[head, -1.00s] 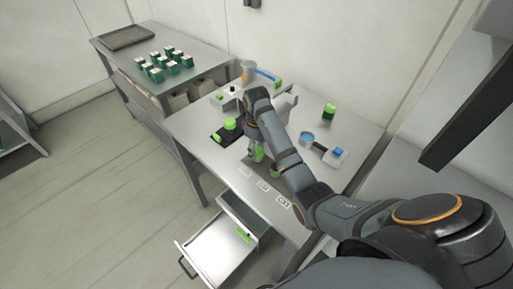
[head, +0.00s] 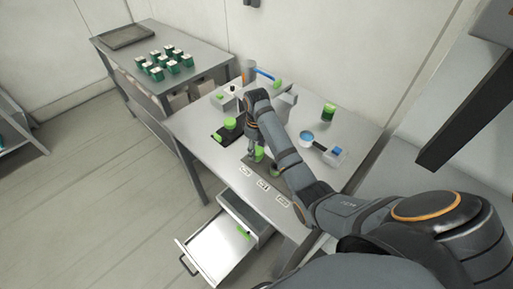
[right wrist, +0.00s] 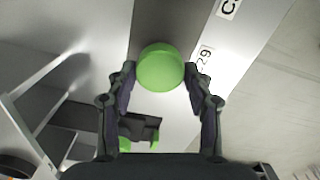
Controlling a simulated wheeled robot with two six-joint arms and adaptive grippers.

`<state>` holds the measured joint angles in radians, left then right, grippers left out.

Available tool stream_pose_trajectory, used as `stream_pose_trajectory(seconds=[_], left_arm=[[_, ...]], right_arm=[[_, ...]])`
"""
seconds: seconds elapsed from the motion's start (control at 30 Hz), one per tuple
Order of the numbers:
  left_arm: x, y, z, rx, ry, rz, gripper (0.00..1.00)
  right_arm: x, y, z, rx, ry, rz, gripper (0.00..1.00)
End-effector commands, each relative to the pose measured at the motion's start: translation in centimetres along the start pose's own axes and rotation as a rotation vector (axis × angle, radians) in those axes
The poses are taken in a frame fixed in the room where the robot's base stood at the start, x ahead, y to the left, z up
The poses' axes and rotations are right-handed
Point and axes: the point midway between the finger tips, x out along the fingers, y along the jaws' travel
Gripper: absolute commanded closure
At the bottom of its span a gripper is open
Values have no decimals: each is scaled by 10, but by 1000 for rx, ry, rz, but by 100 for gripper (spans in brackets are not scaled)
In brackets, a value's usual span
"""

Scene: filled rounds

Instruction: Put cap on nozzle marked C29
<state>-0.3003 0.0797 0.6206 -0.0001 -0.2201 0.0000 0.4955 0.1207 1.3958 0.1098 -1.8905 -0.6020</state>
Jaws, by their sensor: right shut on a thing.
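My right gripper (right wrist: 160,88) is shut on a round green cap (right wrist: 160,65), which sits between its two fingertips in the right wrist view. A label (right wrist: 204,60) ending in "29" lies on the table just right of the cap. Part of another label (right wrist: 228,8) shows above it. In the head view my right gripper (head: 252,150) is low over the front of the table, beside a green round thing (head: 259,153). What lies directly under the cap is hidden, so I cannot tell whether it touches a nozzle. My left gripper is out of view.
An open drawer (head: 215,250) juts out below the table's front. A green-topped thing on a dark base (head: 225,136), a blue-rimmed round container (head: 306,137) and a green cup (head: 329,111) stand on the table (head: 200,150). A side bench holds several green boxes (head: 172,67).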

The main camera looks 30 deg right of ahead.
Motion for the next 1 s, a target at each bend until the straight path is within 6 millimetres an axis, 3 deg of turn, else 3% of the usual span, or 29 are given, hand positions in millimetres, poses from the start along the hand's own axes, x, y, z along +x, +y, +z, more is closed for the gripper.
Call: stream_pose_trajectory(seconds=[0.27,0.3,0.47,0.73,0.9,1.0], left_arm=[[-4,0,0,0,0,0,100],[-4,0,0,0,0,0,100],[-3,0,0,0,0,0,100],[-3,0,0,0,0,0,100],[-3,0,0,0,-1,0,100],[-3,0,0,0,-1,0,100]], right_arm=[[2,0,0,0,0,0,70],[3,0,0,0,0,0,45],[3,0,0,0,1,0,24],[3,0,0,0,1,0,20],[3,0,0,0,0,0,0],[3,0,0,0,1,0,0]])
